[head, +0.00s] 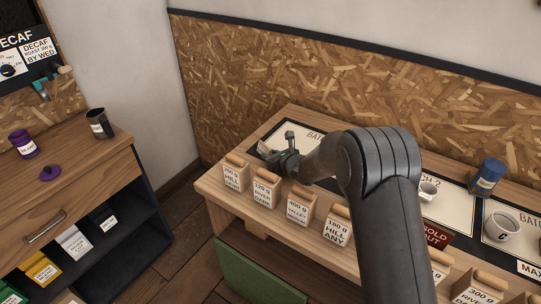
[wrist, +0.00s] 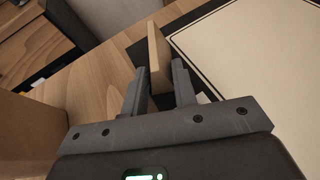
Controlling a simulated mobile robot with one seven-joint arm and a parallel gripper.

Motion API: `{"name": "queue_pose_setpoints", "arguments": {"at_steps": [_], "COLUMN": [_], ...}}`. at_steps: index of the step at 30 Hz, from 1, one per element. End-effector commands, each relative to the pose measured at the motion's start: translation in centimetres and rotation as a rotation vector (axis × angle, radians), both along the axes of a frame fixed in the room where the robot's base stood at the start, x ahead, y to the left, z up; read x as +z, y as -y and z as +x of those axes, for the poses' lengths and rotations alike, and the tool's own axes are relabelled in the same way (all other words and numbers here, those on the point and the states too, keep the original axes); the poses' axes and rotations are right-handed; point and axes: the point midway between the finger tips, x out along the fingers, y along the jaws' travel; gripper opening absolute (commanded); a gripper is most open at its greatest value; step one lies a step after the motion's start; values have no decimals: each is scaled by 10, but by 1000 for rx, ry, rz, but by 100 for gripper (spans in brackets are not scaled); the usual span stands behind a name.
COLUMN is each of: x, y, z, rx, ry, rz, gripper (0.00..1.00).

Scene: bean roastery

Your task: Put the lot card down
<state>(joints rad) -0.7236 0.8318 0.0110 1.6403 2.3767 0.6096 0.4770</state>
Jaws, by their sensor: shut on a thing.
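My gripper (head: 278,150) is at the left end of the wooden bench, over the near-left corner of the first batch mat. It is shut on the lot card, a thin tan slab that shows in the wrist view (wrist: 157,52) standing on edge between the two dark fingers (wrist: 158,80). In the head view only a small pale part of the card (head: 265,147) shows beside the fingers. Its printed face is not readable. Whether its lower edge touches the bench or mat cannot be told.
Labelled wooden blocks, such as one marked 120 g (head: 266,189), line the bench's front edge close below my gripper. The first batch mat (head: 292,128) is partly hidden by my arm.

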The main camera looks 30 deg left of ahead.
Motion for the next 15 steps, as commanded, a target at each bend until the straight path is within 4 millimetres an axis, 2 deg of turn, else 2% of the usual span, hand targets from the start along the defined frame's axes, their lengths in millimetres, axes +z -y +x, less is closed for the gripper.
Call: {"name": "queue_pose_setpoints", "arguments": {"at_steps": [8, 9, 15], "x": [-1, -1, -1], "y": [0, 0, 0], "z": [0, 0, 0], "rx": [0, 0, 0], "ry": [1, 1, 1], "rz": [1, 1, 1], "gripper": [0, 27, 43]}}
